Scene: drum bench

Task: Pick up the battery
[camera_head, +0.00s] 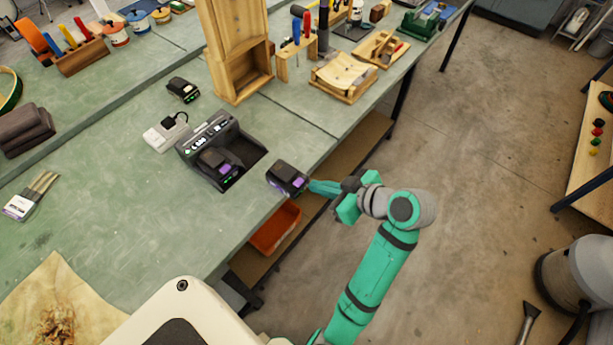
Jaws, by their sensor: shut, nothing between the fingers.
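A black battery with a purple patch (288,178) sits at the right edge of the green bench (180,222). A similar black and purple battery (220,163) sits in the left part of the dark charger (203,131). Another black battery with a green mark (183,90) lies farther back on the bench. My gripper (316,187) is shut and empty, its teal fingertips just right of the battery at the bench edge. I cannot tell whether they touch it.
A white plug adapter (160,137) lies left of the charger. A wooden cabinet (235,50) stands behind it, with a tool rack (296,62) to its right. A brush (30,196) and a stained cloth (60,300) lie at left. An orange bin (275,229) sits below the bench edge.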

